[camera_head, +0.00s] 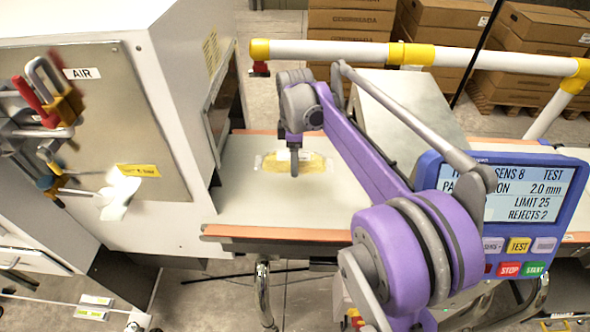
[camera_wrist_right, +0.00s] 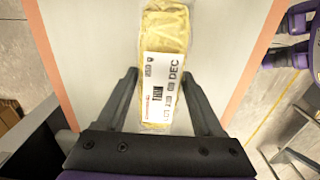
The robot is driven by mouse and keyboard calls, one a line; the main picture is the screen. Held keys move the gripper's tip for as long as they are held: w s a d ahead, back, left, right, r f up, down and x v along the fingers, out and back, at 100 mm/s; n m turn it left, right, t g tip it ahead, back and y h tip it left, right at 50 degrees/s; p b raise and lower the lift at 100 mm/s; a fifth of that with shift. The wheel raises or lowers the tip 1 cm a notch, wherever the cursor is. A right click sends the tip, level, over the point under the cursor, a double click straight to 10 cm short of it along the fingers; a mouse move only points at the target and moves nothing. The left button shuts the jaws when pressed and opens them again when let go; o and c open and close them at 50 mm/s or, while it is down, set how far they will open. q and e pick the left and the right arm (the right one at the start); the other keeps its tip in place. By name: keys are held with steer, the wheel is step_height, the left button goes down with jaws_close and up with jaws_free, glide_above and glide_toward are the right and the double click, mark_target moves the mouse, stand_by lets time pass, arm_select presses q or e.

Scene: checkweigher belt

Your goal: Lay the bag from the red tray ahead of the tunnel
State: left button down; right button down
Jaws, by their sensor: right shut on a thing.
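The bag (camera_head: 305,162) is a yellow pack with clear ends and a white printed label. It lies, or hangs just over, the pale conveyor belt (camera_head: 245,200). My right gripper (camera_head: 294,160) points down and is shut on it. In the right wrist view the bag (camera_wrist_right: 166,28) runs lengthwise between the two dark fingers (camera_wrist_right: 158,80). A grey box-shaped housing (camera_head: 405,105), which looks like the tunnel, stands over the belt to the right, partly hidden by my arm. I cannot see the red tray or my left gripper.
A white cabinet (camera_head: 175,100) with an opening stands at the belt's left end. A white and yellow rail (camera_head: 330,50) crosses behind. Bare belt shows left of the bag.

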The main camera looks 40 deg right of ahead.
steer(key=shift+f, duration=2.15)
jaws_free()
steer(key=shift+f, duration=0.15)
step_height(320, 180, up, 12)
steer(key=shift+r+p, duration=0.2)
steer(key=shift+p, duration=0.25)
steer(key=s+a+f+m+t, duration=0.1)
steer(key=s+a+f, duration=0.1)
steer(key=s+a, duration=0.1)
steer(key=s+a+f+m+t, duration=0.1)
steer(key=s+a+f+m, duration=0.1)
steer(key=a, duration=0.3)
steer(key=s+a+f+m, duration=0.2)
steer(key=s+a, duration=0.2)
steer(key=shift+s+f+t, duration=0.25)
steer(key=shift+s+t, duration=0.05)
steer(key=shift+t, duration=0.1)
steer(key=s+a+f+m, duration=0.1)
steer(key=s+a+f, duration=0.1)
steer(key=s+f, duration=0.1)
steer(key=s+a+f+m+t, duration=0.1)
steer(key=s+a+f+m, duration=0.1)
steer(key=s+f, duration=0.1)
steer(key=s+a+f+m+t, duration=0.1)
steer(key=s+a+f+m, duration=0.1)
steer(key=s+f, duration=0.1)
steer(key=shift+s, duration=0.25)
